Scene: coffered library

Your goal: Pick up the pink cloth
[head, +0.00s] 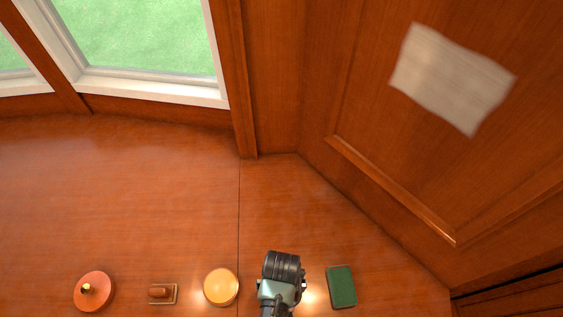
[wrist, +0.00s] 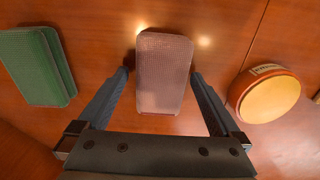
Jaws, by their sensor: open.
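The pink cloth (wrist: 164,75) is a folded, textured pad lying on the wooden surface in the middle of the wrist view. My gripper (wrist: 161,76) is open, with one finger at each side of the cloth's near part. The far end of the cloth reaches beyond the fingertips. I cannot tell whether the fingers touch it. In the head view my gripper (head: 281,290) is at the bottom centre, seen from above, and the cloth is hidden under it.
A green folded cloth or book (head: 341,287) lies to the right of my gripper. To the left are a round orange-topped tin (head: 221,287), a small brown stamp-like object (head: 161,293) and a red round lid with a knob (head: 94,291). The surface behind is clear up to the panelled walls.

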